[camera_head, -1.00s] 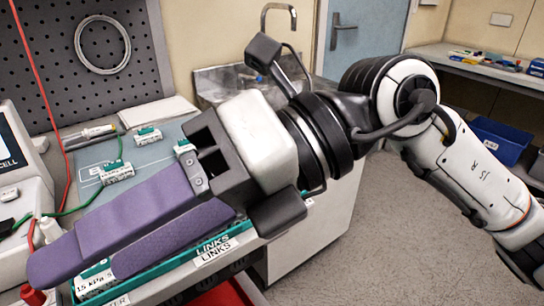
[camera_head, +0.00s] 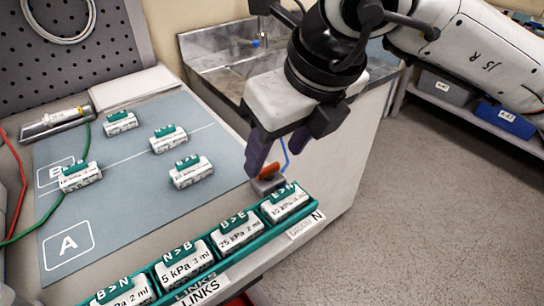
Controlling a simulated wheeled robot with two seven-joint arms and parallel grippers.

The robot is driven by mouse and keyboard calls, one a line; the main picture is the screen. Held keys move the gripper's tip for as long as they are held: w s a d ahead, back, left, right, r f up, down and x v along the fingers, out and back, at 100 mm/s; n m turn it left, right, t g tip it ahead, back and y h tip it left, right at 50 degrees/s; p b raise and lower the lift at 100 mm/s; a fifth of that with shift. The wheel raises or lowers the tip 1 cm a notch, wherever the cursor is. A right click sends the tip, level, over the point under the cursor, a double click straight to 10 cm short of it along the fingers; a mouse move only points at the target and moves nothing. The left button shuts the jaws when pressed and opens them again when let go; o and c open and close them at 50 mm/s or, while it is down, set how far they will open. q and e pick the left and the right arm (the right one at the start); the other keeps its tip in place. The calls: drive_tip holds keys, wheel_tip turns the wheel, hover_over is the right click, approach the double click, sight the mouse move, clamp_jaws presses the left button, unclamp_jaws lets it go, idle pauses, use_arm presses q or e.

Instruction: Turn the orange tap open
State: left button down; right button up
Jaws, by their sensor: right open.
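A small orange tap (camera_head: 269,170) sits on a grey block at the right front edge of the bench, by the end of the green rack. Its handle lies roughly level. A thin blue tube (camera_head: 286,158) rises beside it. My right gripper (camera_head: 276,158) points down just above and around the tap, its purple fingers apart. One finger shows to the left of the tap and the other behind and right. I cannot tell whether either finger touches it. My left gripper is not in view.
A green rack (camera_head: 240,253) of labelled vials runs along the bench's front edge. Several more vials lie on the blue-grey mat (camera_head: 85,205). A metal sink (camera_head: 215,66) is behind my gripper. The floor (camera_head: 440,220) at right is clear.

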sight(269, 168)
drive_tip(key=x, duration=0.3)
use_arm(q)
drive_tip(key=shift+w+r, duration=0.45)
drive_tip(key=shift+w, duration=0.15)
use_arm(e)
drive_tip(key=shift+w+f, duration=0.15)
drive_tip(key=shift+f, duration=0.05)
